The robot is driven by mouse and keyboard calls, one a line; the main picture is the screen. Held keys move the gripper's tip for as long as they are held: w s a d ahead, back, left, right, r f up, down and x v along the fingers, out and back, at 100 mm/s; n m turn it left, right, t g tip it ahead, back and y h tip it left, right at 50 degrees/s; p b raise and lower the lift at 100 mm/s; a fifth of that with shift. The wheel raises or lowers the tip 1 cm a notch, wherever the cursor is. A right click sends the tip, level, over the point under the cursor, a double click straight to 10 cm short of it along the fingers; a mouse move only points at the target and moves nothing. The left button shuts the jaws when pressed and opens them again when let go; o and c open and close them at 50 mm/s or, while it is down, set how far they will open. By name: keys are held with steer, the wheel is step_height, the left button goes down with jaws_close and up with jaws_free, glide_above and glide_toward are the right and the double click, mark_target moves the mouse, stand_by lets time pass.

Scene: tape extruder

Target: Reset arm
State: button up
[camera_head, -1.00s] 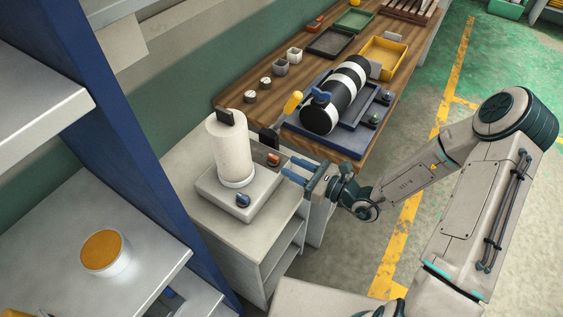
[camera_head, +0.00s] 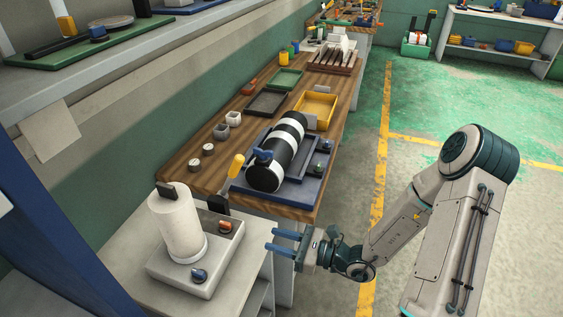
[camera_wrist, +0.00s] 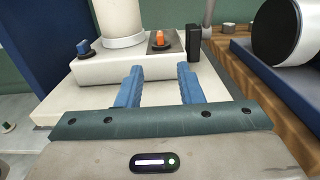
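My gripper (camera_head: 287,240) is open and empty, with its blue fingers pointing left toward the tape extruder's grey base (camera_head: 184,283). In the wrist view, my gripper (camera_wrist: 160,76) shows two blue fingers spread apart with nothing between them. The base carries a white cylinder (camera_head: 177,226), a blue knob (camera_head: 199,275) and an orange-red switch (camera_head: 225,226). It also shows in the wrist view (camera_wrist: 125,66), just beyond the fingertips. The fingers look apart from it.
The extruder stands on a light cabinet (camera_head: 133,268). Behind it, a wooden bench (camera_head: 187,177) holds a black-and-white striped roll (camera_head: 279,150) on a blue tray (camera_head: 304,190), a yellow tray (camera_head: 318,104) and small containers. Open floor lies to the right.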

steer(key=s+d+r+n+g+h, duration=0.3)
steer(key=s+r+n+g+h, duration=0.2)
steer(key=s+n+g+h, duration=0.65)
steer(key=d+r+n+t+h, duration=0.5)
steer(key=d+r+n+t, duration=0.3)
steer(key=d, duration=0.5)
step_height(320, 180, up, 4)
steer(key=shift+s+d+f+n+t+h, duration=0.2)
steer(key=shift+d+n+t+h, duration=0.15)
steer(key=shift+n, duration=0.6)
steer(key=shift+a, duration=0.1)
